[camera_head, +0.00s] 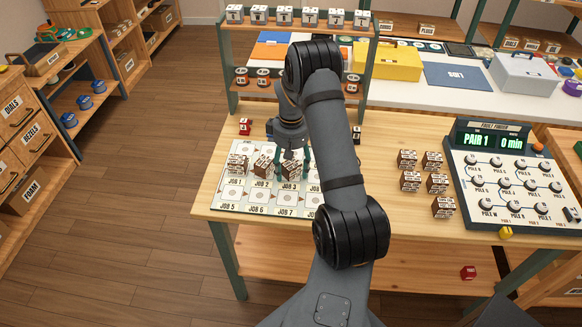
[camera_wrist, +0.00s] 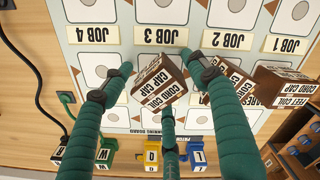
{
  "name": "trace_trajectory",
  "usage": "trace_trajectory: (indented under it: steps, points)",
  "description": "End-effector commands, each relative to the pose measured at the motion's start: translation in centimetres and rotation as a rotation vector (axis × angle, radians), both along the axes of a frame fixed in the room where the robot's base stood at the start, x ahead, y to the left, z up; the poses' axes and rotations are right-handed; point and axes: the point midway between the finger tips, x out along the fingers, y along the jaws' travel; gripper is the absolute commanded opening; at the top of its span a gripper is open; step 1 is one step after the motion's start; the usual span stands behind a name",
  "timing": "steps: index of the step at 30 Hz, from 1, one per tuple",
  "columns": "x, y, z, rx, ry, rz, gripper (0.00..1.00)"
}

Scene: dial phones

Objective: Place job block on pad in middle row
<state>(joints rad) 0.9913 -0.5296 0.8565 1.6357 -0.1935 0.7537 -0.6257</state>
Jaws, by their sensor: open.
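The job board (camera_head: 216,205) is a pale mat with rows of pads and JOB labels. A brown and white job block (camera_head: 291,169) stands behind the JOB 3 label; the wrist view shows it marked CORD CAP (camera_wrist: 160,85), turned askew to the pads. My gripper (camera_head: 291,160) is above the board with its green fingers spread around this block; in the wrist view the gripper (camera_wrist: 158,100) shows gaps beside the block. Two similar blocks stand near JOB 2 (camera_head: 263,167) and JOB 1 (camera_head: 237,164). My arm hides the board's right side.
Several more brown blocks (camera_head: 410,181) stand right of my arm. The fault finder console (camera_head: 510,175) is at the table's right. A red block (camera_head: 245,127) stands behind the board. A shelf (camera_head: 228,80) rises at the back. Coloured plugs (camera_wrist: 105,155) line the board's edge.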

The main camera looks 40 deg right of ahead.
Motion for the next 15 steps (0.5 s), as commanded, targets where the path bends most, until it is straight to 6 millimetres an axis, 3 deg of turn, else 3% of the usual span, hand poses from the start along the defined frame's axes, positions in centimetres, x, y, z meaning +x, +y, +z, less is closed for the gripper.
trace_trajectory:
  steps: [8,15]
  points:
    - [0.1,0.0,1.3,-0.001,-0.003,0.0,0.59]
    - [0.1,0.0,6.4,-0.002,-0.005,-0.001,0.59]
